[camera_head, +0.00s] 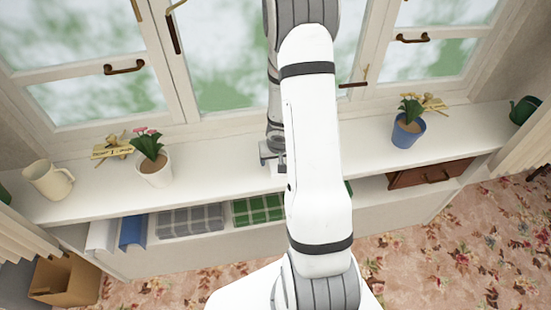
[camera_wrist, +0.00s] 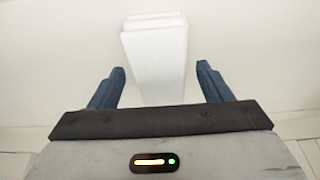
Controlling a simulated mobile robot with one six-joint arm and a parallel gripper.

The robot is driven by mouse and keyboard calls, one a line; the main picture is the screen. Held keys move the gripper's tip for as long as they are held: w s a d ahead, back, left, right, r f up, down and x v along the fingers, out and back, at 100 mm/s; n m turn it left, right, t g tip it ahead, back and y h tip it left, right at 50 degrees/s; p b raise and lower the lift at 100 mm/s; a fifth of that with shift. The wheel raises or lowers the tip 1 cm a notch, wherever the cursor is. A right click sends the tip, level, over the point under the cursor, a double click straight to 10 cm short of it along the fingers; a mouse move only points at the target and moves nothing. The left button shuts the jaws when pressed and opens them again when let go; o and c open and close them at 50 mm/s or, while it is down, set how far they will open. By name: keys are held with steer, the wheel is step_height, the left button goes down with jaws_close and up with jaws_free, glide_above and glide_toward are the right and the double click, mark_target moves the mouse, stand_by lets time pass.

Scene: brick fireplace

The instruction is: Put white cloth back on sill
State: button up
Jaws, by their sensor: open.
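The white cloth (camera_wrist: 155,45) shows in the wrist view as a folded white block. It lies on a white surface that looks like the sill, between and ahead of my two blue fingers. My gripper (camera_wrist: 160,69) is open, with a gap on each side of the cloth and no visible grip on it. In the head view my gripper (camera_head: 272,158) is low over the middle of the white window sill (camera_head: 222,172). The cloth is not visible there; my arm hides that part.
On the sill stand a cream jug (camera_head: 48,181), a pink-flowered white pot (camera_head: 154,170), a blue pot (camera_head: 408,132) and a green watering can (camera_head: 524,110). Folded cloths, including a grey checked one (camera_head: 190,220), fill the shelf below. Window handles project above.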

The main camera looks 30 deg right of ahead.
steer(key=s+a+r+h+p, duration=0.1)
steer(key=s+r+p, duration=0.15)
steer(key=r, duration=0.75)
steer(key=s+a+r+t+p, duration=0.1)
steer(key=r+p, duration=0.2)
steer(key=r, duration=0.7)
steer(key=s+a+r+h+p, duration=0.1)
steer(key=s+a+r+p, duration=0.15)
steer(key=r, duration=0.65)
steer(key=s+a+r+n+y, duration=0.2)
steer(key=s+a+r+n, duration=0.1)
steer(key=s+a+r, duration=0.7)
steer(key=s+r, duration=0.2)
steer(key=s, duration=0.1)
steer(key=shift+s+r+t+y, duration=0.3)
steer(key=shift+s+r+y, duration=0.05)
steer(key=shift+s+y, duration=0.05)
